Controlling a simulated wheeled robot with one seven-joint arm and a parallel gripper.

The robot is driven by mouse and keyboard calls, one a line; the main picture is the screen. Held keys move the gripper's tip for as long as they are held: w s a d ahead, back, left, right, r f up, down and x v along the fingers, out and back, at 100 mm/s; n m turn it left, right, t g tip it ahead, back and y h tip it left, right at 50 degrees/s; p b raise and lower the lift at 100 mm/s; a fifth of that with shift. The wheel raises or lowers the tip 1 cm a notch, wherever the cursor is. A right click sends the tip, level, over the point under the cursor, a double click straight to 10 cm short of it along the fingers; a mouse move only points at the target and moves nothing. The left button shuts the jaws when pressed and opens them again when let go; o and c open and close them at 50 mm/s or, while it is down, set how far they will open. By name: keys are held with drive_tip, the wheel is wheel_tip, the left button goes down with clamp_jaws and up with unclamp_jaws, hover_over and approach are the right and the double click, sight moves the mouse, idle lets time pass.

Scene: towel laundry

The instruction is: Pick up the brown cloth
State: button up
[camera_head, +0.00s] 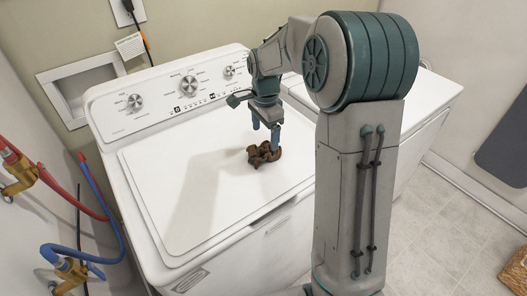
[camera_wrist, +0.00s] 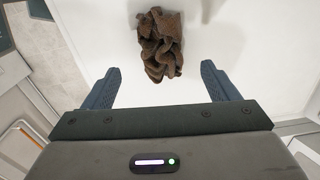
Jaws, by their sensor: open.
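The brown cloth (camera_head: 264,154) lies crumpled in a small heap on the white lid of the washing machine (camera_head: 190,215). In the wrist view the cloth (camera_wrist: 160,45) is at the top centre, beyond the fingertips and roughly between their lines. My gripper (camera_wrist: 160,78) is open and empty, with its two blue fingers apart. In the head view my gripper (camera_head: 265,134) points down just above the cloth and partly covers its upper edge. I cannot tell the exact gap between fingertips and cloth.
The washer's control panel (camera_head: 180,87) with knobs rises behind the lid. A second white appliance (camera_head: 425,97) stands to the right, partly behind my arm. Red and blue hoses (camera_head: 88,190) are at the left wall. The rest of the lid around the cloth is clear.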

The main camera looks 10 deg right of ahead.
sight(264, 147)
wheel_tip(264, 147, down, 7)
drive_tip(key=shift+f+p, duration=0.2)
drive_tip(key=shift+p, duration=0.6)
drive_tip(key=shift+c, duration=0.3)
drive_tip(key=c, duration=1)
